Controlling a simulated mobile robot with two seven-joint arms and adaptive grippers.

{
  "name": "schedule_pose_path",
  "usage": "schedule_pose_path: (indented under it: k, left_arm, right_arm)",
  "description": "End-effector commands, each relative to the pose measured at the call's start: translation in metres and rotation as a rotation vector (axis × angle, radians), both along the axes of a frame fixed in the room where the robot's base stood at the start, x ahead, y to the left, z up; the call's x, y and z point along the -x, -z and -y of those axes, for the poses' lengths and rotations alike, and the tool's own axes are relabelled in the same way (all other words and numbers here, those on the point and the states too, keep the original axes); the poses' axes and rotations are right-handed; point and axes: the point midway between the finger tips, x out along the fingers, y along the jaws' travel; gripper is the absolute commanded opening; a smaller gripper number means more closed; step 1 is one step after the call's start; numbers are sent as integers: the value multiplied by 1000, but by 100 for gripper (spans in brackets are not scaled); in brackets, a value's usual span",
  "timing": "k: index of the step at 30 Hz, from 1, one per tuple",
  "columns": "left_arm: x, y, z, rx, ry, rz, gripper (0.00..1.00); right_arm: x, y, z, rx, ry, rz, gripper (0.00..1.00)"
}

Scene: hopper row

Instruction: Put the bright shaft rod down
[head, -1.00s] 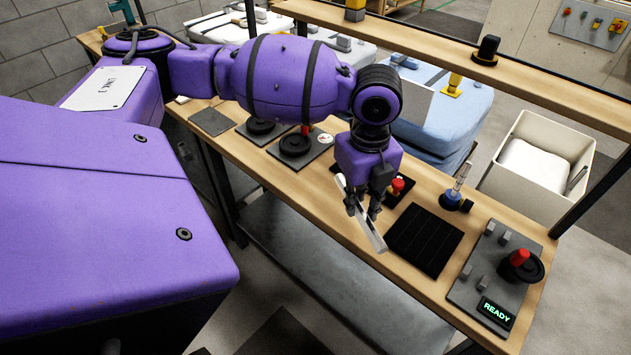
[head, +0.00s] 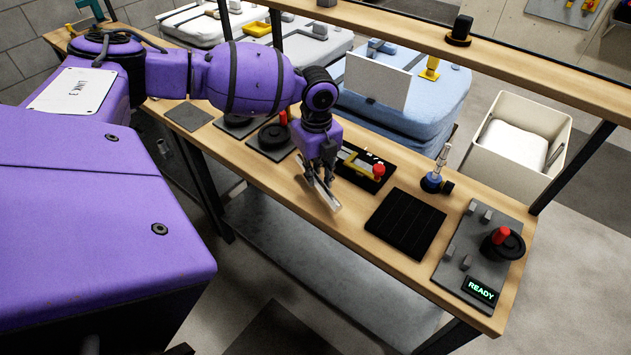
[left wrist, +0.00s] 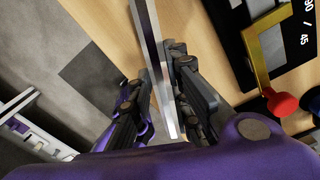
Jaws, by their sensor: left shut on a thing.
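The bright shaft rod (head: 330,200) is a slim, shiny metal bar. My left gripper (head: 317,178) is shut on it over the front part of the wooden bench, left of the black ribbed mat (head: 405,223). The rod slants down to the right in the head view; I cannot tell whether it touches the bench top. My right gripper is not in view.
A black fixture with a yellow frame and red knob (head: 378,170) lies just behind the gripper. A grey plate with a "READY" display (head: 481,291) is at the right end. A blue-based stand (head: 432,183) is behind the mat. Bare wood (head: 350,220) lies between rod and mat.

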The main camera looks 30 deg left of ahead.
Motion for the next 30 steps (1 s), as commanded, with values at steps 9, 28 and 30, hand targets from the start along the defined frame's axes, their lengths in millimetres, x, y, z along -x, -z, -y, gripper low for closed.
schedule_pose_path:
  k: [9,28,30]
  left_arm:
    - [-4,37,-5,0,-1,2,0]
    - [-4,41,-5,0,-1,1,36]
    - [-4,41,-6,0,-1,1,36]
  right_arm:
    - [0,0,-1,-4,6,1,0]
    - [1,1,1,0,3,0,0]
    - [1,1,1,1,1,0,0]
